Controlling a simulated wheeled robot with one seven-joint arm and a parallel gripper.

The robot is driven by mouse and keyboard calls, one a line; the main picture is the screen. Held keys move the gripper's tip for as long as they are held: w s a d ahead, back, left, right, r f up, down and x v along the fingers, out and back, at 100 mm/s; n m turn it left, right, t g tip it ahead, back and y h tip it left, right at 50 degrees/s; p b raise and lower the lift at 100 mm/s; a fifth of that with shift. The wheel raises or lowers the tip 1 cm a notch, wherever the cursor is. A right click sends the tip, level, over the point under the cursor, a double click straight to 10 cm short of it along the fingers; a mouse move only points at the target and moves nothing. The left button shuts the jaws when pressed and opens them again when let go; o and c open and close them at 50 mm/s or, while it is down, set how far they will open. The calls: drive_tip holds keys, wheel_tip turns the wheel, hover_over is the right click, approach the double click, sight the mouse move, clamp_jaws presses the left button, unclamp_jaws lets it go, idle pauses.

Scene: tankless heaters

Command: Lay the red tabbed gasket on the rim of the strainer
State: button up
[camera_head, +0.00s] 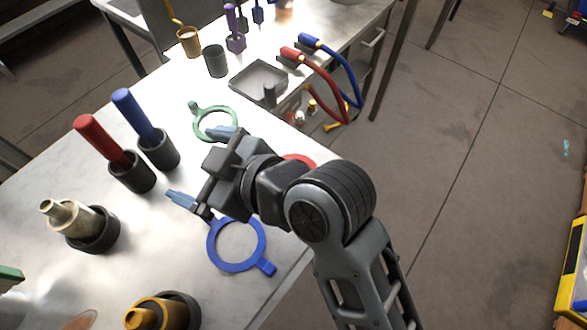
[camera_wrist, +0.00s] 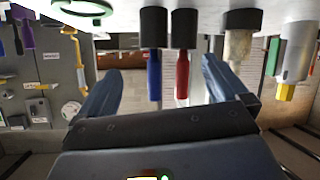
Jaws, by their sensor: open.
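The red gasket (camera_head: 301,159) lies on the table near its right edge. Only a red arc shows past my arm; its tab is hidden. My gripper (camera_head: 200,165) is open and empty, its fingers spread, left of the red arc and between the green and blue gaskets. In the wrist view my gripper (camera_wrist: 160,88) also shows open, with nothing held between its fingers. I cannot tell which piece is the strainer; a beige stepped fitting (camera_head: 62,216) in a dark cup and a brass-coloured fitting (camera_head: 146,316) stand at the left and front.
A green tabbed gasket (camera_head: 200,124) lies behind my gripper and a blue tabbed gasket (camera_head: 212,252) in front. Red (camera_head: 98,138) and blue (camera_head: 133,112) handled tools stand in dark cups at left. A grey tray (camera_head: 243,82) and red and blue hoses (camera_head: 330,88) are farther back.

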drive_tip(key=w+d+n+g+h+p, duration=0.1)
drive_tip(key=w+d+n+g+h, duration=0.15)
drive_tip(key=d+n+h, duration=0.4)
drive_tip(key=w+d+n+g+h+p, duration=0.1)
drive_tip(key=w+d+n+g+h, duration=0.1)
drive_tip(key=d+n+g+h, duration=0.4)
drive_tip(key=shift+w+d+f+n+t+y, duration=0.1)
drive_tip(key=shift+d+f+n+t+y, duration=0.2)
drive_tip(key=shift+f, duration=0.95)
drive_tip(key=shift+s+d+f+n+t+y, duration=0.1)
drive_tip(key=shift+f+n+t, duration=0.25)
drive_tip(key=shift+f, duration=0.95)
drive_tip(key=shift+w+d+f+n+t+y, duration=0.15)
drive_tip(key=shift+f+t, duration=0.25)
drive_tip(key=shift+f, duration=0.85)
drive_tip(key=shift+c, duration=0.5)
drive_tip(key=c, duration=0.7)
drive_tip(key=shift+r, duration=0.1)
